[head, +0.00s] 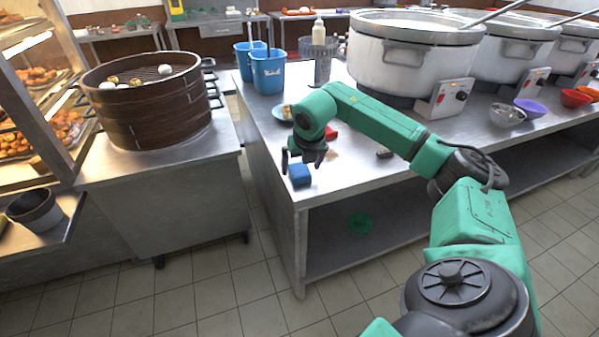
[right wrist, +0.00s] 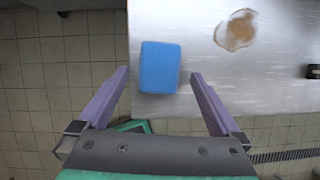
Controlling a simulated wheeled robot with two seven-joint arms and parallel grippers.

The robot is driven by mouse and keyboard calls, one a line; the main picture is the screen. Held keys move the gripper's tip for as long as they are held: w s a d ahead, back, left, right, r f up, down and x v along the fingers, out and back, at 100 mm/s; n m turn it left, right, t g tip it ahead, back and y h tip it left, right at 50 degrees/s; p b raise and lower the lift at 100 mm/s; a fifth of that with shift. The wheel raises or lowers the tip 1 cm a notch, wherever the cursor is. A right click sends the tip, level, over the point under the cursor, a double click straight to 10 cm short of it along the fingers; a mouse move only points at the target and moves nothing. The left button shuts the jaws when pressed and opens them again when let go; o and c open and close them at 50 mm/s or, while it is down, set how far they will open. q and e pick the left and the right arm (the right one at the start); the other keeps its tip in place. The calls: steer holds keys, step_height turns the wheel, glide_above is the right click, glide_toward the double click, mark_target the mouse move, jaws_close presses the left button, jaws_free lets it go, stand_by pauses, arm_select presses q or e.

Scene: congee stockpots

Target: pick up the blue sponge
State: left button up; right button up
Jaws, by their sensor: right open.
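The blue sponge (head: 300,175) lies on the steel table near its front left corner. In the right wrist view the sponge (right wrist: 160,67) is a plain blue block close to the table's edge. My right gripper (head: 304,156) is just above the sponge in the head view. In the right wrist view its two purple fingers (right wrist: 159,75) are spread wide and empty, with the sponge between and slightly beyond their tips. The fingers do not visibly touch it. My left gripper is not in view.
A brown stain (right wrist: 235,30) is on the steel table (head: 345,178) beside the sponge. A bamboo steamer (head: 150,105) stands on the left counter, across a floor gap.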

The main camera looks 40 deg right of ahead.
mark_target(301, 171)
steer(key=shift+x, duration=0.85)
steer(key=shift+r, duration=0.15)
steer(key=c, duration=1.4)
step_height(301, 171, up, 20)
steer(key=shift+p, duration=1.15)
